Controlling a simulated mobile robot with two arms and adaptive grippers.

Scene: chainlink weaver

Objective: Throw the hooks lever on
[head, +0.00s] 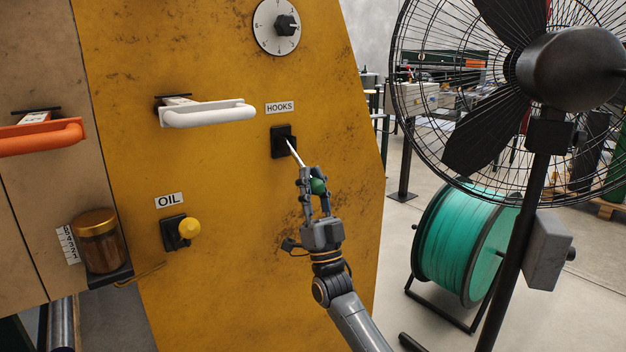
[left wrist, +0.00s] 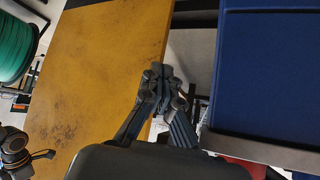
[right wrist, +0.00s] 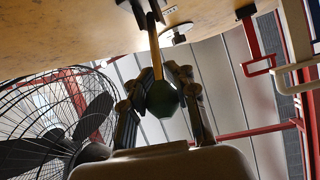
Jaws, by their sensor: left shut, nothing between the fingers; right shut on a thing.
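The hooks lever is a black wall base (head: 283,141) under the HOOKS label (head: 279,107) on the yellow panel. Its thin metal rod (head: 296,153) slants out and down to the right, ending in a dark green knob (head: 318,187). My right gripper (head: 313,184) is shut on the knob. The right wrist view shows the knob (right wrist: 162,99) between both fingers of the right gripper (right wrist: 160,84), with the rod running to the panel. My left gripper (left wrist: 161,78) is shut and empty in the left wrist view, near the panel's edge; the head view does not show it.
A yellow OIL knob (head: 189,229) and a white handle (head: 208,114) sit to the lever's left. A dial (head: 277,27) is above. A black fan (head: 573,69) and a green spool (head: 462,245) stand right. A dark blue surface (left wrist: 268,65) is near my left gripper.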

